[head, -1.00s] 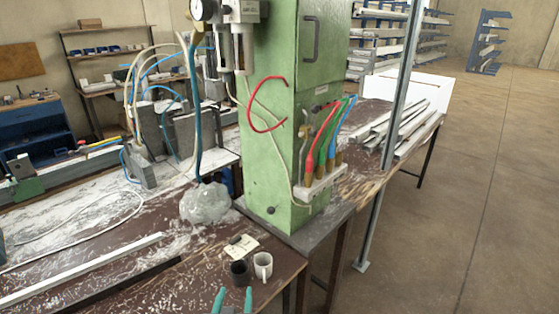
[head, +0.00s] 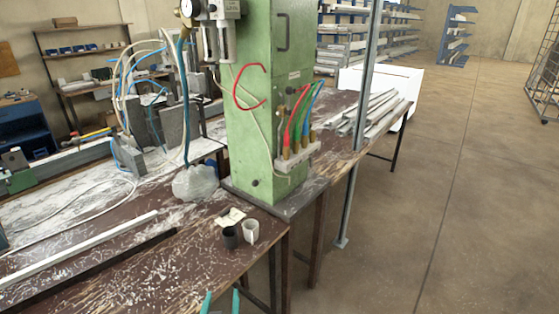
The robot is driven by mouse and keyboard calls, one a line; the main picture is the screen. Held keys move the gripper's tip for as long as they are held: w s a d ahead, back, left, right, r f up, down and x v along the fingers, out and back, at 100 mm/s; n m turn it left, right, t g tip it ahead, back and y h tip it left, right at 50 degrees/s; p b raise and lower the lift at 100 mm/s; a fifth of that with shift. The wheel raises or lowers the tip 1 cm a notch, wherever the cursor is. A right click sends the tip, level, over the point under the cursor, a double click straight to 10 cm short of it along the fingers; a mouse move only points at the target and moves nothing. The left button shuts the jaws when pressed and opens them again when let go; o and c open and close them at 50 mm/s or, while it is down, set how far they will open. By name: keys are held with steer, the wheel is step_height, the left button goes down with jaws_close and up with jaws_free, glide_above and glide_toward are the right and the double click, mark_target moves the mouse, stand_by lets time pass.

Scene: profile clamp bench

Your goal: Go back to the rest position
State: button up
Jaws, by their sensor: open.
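My gripper (head: 221,302) shows only as two teal fingertips at the bottom edge of the head view. They are apart, with nothing visible between them. The rest of the gripper and the arm are out of view. The fingertips appear in front of the near edge of the worn brown bench (head: 190,262). How high they are above it I cannot tell.
A dark cup (head: 230,238) and a white cup (head: 251,231) stand near the bench's front corner, beside a paper note (head: 231,217). Behind are a crumpled clear bag (head: 195,183) and a green column (head: 255,110). Open floor (head: 440,220) lies right.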

steer(key=s+d+f, duration=0.3)
steer(key=s+d, duration=0.1)
steer(key=s, duration=0.4)
steer(key=s+d+f, duration=0.2)
steer(key=s+d, duration=0.2)
steer(key=s, duration=0.5)
steer(key=s+d+f+t, duration=0.1)
steer(key=s+d+f, duration=0.2)
steer(key=s, duration=0.6)
steer(key=shift+d+f, duration=0.3)
steer(key=shift+d, duration=0.65)
steer(key=shift+m+t+h, duration=0.4)
steer(key=shift+m+h, duration=0.3)
steer(key=shift+h, duration=0.1)
steer(key=s+d+r, duration=0.1)
steer(key=s, duration=0.2)
steer(key=s+r, duration=0.1)
steer(key=s, duration=0.2)
steer(key=s+d+r, duration=0.1)
steer(key=s+r, duration=0.1)
steer(key=s, duration=0.2)
steer(key=shift+d+r, duration=0.1)
steer(key=shift+d, duration=0.25)
steer(key=shift+c, duration=0.7)
steer(key=shift+s+r, duration=0.15)
steer(key=c, duration=0.5)
